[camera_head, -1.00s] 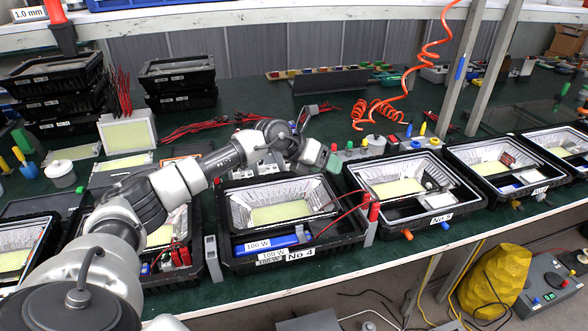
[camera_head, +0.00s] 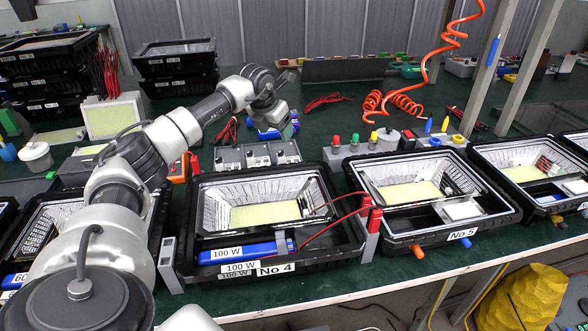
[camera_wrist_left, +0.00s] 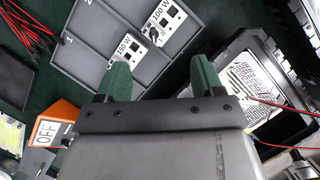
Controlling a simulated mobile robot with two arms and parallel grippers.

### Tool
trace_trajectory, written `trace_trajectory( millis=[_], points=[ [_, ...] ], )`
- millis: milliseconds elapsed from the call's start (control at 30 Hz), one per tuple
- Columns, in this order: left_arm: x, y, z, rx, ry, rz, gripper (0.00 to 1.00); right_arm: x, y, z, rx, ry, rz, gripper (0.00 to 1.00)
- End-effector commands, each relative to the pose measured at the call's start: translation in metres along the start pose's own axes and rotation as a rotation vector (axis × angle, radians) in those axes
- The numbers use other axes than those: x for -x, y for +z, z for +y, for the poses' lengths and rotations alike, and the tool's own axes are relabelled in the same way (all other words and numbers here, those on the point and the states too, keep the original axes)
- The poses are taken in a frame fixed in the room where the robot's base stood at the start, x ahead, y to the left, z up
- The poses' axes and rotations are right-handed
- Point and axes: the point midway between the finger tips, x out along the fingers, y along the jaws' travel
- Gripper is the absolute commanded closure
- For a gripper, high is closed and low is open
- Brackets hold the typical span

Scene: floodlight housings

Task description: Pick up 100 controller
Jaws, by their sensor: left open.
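My left gripper (camera_head: 289,130) reaches over the bench behind the No 4 housing. In the left wrist view its two green fingers (camera_wrist_left: 162,76) are spread apart with nothing between them. Ahead of them lies a grey numbered tray (camera_wrist_left: 88,62) with two small white-faced controllers, a nearer one (camera_wrist_left: 130,47) and a farther one (camera_wrist_left: 165,20); both labels seem to read 100 W. The fingers are apart from both. In the head view a row of grey units with white faces (camera_head: 257,155) lies below the gripper. My right gripper is not in view.
The No 4 housing (camera_head: 180,262) holds a blue box (camera_head: 235,252) marked 100 W. The No 5 housing (camera_head: 400,236) stands to its right. An orange OFF switch (camera_wrist_left: 50,130) is at the wrist view's left. Red leads (camera_wrist_left: 28,35) lie at its upper left.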

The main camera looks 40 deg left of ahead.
Motion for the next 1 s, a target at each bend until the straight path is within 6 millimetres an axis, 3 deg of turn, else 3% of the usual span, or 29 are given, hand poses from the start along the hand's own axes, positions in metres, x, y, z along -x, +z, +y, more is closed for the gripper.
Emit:
trace_trajectory(
  millis=[400,1000],
  points=[
    [-0.053,-0.002,0.001,0.002,-0.001,0.002,0.32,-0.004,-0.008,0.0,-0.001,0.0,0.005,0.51],
    [-0.112,-0.003,0.009,0.001,0.001,0.001,0.32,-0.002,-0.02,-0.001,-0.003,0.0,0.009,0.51]
  ],
)
